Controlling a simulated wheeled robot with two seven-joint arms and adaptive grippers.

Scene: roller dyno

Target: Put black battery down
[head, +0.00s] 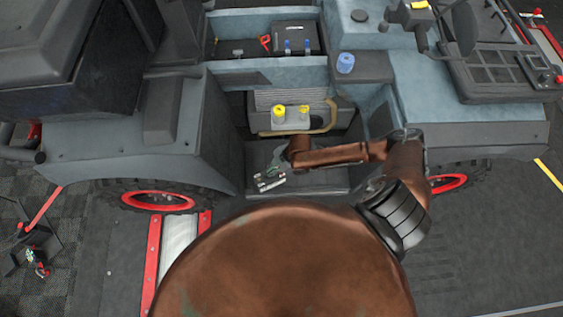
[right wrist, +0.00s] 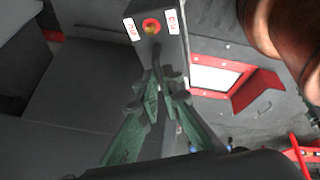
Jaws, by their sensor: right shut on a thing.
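My right gripper (head: 276,167) reaches into the low recess of the big grey machine. It is shut on a small dark box with white labels, which I take to be the black battery (head: 270,183). In the right wrist view the green fingers (right wrist: 163,85) close together at the box's near end. The battery (right wrist: 172,48) shows a red ring with a yellow centre between two red-and-white labels there. The dark recess floor (head: 325,181) lies around it. I cannot tell whether the battery touches that floor. My left gripper is not in view.
Two yellow-capped parts (head: 279,112) and a tan hose (head: 325,122) sit behind the recess. A tray above holds a black box (head: 293,36) with blue clips. A blue cylinder (head: 345,62) stands to the right. Wheels with red rims (head: 158,200) flank the recess.

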